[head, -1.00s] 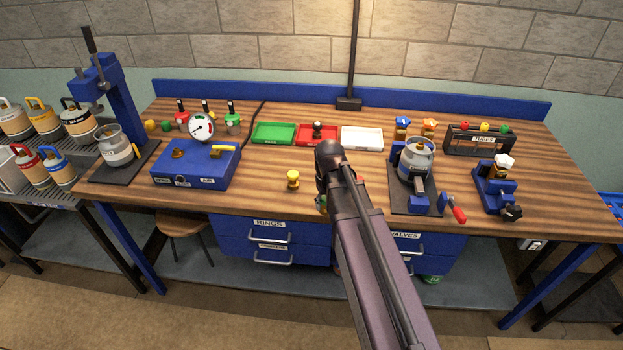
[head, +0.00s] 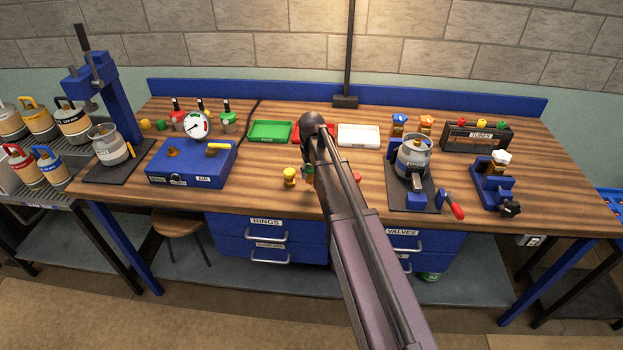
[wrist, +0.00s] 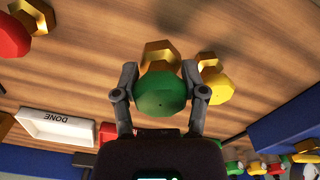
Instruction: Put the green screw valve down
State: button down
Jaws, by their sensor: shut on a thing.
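The green screw valve (wrist: 160,95), a green knob on a brass body, is between the two fingers of my gripper (wrist: 160,82) in the wrist view. My gripper is shut on it. In the head view a sliver of the green valve (head: 309,171) shows left of my arm, low over the front middle of the bench; my arm hides the rest. I cannot tell whether its brass end touches the wood. A yellow valve (head: 290,177) stands close by on its left; it also shows in the wrist view (wrist: 218,86).
A red valve (wrist: 14,33) stands on the other side, partly visible right of my arm (head: 357,177). Behind are green (head: 269,131), red (head: 299,133) and white (head: 358,136) trays. A blue case (head: 190,164) lies left, a clamp stand with a canister (head: 413,157) right.

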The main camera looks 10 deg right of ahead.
dwell(0.3)
jog(key=shift+w, duration=0.3)
jog(key=shift+w+f+b, duration=0.35)
jog(key=shift+f+b, duration=0.15)
jog(key=shift+b, duration=0.05)
jog(key=shift+f+b, duration=1.3)
jog(key=shift+f, duration=0.2)
jog(key=shift+c, duration=0.7)
grip_release()
jog(key=shift+r, duration=0.1)
jog(key=shift+r, duration=0.1)
notch_tip(320, 180, up, 12)
jog(key=p, duration=1.2)
